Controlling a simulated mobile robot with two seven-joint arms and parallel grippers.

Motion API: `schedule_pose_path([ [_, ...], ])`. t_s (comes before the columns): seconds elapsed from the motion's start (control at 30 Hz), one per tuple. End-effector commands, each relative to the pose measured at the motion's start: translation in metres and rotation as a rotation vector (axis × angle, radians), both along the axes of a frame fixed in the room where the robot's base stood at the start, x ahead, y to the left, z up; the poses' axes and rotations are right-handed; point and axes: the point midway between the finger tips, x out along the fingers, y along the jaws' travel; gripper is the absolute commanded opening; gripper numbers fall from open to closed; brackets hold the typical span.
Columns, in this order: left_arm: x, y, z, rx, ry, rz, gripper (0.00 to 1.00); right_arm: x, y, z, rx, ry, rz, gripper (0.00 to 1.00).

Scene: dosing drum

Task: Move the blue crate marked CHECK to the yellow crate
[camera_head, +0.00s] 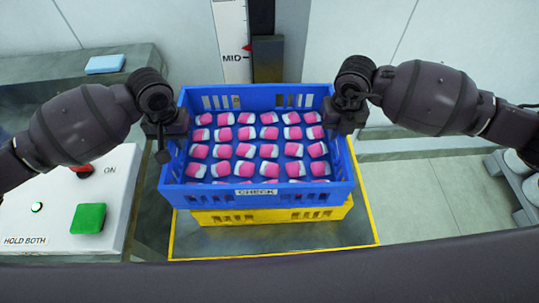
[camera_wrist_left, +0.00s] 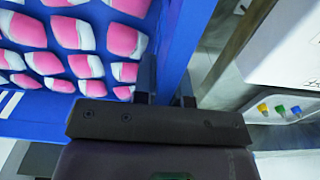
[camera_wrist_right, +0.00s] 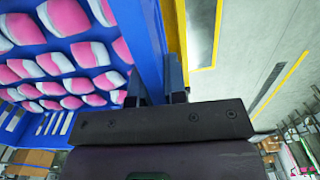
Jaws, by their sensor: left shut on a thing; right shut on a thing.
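The blue crate marked CHECK (camera_head: 215,197) is full of pink and white capsule-like pieces. It is level, directly over the yellow crate (camera_head: 270,216), whose front wall shows below it; I cannot tell whether the two touch. My left gripper (camera_head: 178,126) is shut on the blue crate's left wall, which also shows in the left wrist view (camera_wrist_left: 176,45). My right gripper (camera_head: 334,115) is shut on its right wall, also seen in the right wrist view (camera_wrist_right: 138,35). The inside of the yellow crate is hidden.
A yellow outline (camera_head: 365,220) marks the grey surface around the crates. At left stands a white control panel (camera_head: 60,215) with a green button (camera_head: 88,218) and a red one. A scale marked MID (camera_head: 232,50) and a dark post stand behind the crates.

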Motion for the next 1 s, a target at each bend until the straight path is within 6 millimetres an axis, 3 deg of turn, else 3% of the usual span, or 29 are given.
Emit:
schedule_pose_path([
  [0.2, 0.001, 0.003, -0.006, 0.007, -0.001, 0.004, 0.0, 0.002, -0.003, -0.006, -0.007, -0.003, -0.006, 0.0],
  [0.23, 0.0, 0.003, -0.007, 0.008, 0.002, 0.004, 0.17, 0.001, -0.004, -0.007, -0.008, -0.001, -0.006, 0.17],
  [0.37, 0.0, 0.002, -0.007, 0.005, 0.001, 0.003, 0.37, 0.001, -0.003, -0.007, -0.006, -0.001, -0.004, 0.37],
  [0.83, 0.0, 0.0, -0.006, 0.001, 0.0, 0.0, 0.38, 0.0, -0.001, -0.007, -0.001, 0.0, -0.001, 0.38],
  [1.0, 0.001, 0.0, 0.004, 0.0, -0.002, 0.001, 0.38, 0.0, 0.0, -0.007, -0.001, 0.0, 0.0, 0.38],
])
